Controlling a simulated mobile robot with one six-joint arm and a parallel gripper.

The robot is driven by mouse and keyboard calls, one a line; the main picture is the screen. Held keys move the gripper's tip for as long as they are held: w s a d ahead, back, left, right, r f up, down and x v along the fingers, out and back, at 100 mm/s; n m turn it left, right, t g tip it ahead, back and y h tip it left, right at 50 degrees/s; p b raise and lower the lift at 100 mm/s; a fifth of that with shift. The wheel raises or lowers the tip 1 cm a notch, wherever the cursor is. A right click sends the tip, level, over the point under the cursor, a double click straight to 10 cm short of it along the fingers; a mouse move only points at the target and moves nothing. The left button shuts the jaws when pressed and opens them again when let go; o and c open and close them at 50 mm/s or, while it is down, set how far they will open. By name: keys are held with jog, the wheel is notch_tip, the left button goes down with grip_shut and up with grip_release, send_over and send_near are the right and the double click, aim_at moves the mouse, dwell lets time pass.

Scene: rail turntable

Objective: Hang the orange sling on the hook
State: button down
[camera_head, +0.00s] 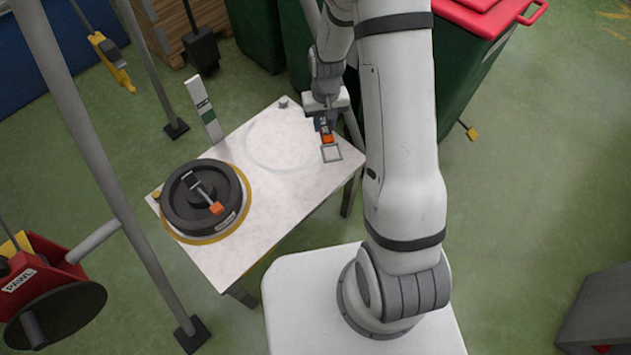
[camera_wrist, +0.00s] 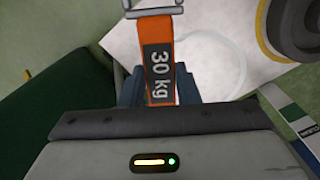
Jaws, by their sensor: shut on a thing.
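The orange sling (camera_head: 327,138) is a short strap with a black label reading "30 kg" in the wrist view (camera_wrist: 157,45). A square metal link (camera_head: 331,154) is at its far end. My gripper (camera_head: 325,121) is shut on the sling at the far right end of the white table; in the wrist view its dark fingers (camera_wrist: 157,92) stand on both sides of the strap. I cannot tell whether the link touches the table. A yellow hook (camera_head: 115,65) hangs at the upper left among grey poles, well apart from my gripper.
The white table (camera_head: 265,205) carries a black round turntable weight (camera_head: 200,197) with an orange-ended handle. A green-striped white post (camera_head: 204,110) stands at its back edge. Grey poles (camera_head: 85,130) and a red winch (camera_head: 35,285) are at left. Green bins (camera_head: 470,65) stand behind my arm.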

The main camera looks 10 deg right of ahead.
jog(key=shift+a+f+b, duration=0.1)
jog(key=shift+f+b, duration=0.15)
jog(key=shift+b, duration=0.1)
jog(key=s+a+f+m+b, duration=0.3)
jog(key=a+f+m+b, duration=0.3)
jog(key=b, duration=0.5)
jog(key=m+b, duration=0.5)
jog(key=b, duration=0.7)
send_over(294, 203)
notch_tip(294, 203, down, 8)
jog(key=shift+r, duration=0.25)
jog(key=shift+a, duration=0.1)
jog(key=shift+f+b, duration=1.35)
jog(key=shift+f, duration=3.45)
jog(key=shift+f, duration=0.3)
jog(key=c, duration=1.1)
grip_release()
jog(key=shift+r, duration=0.1)
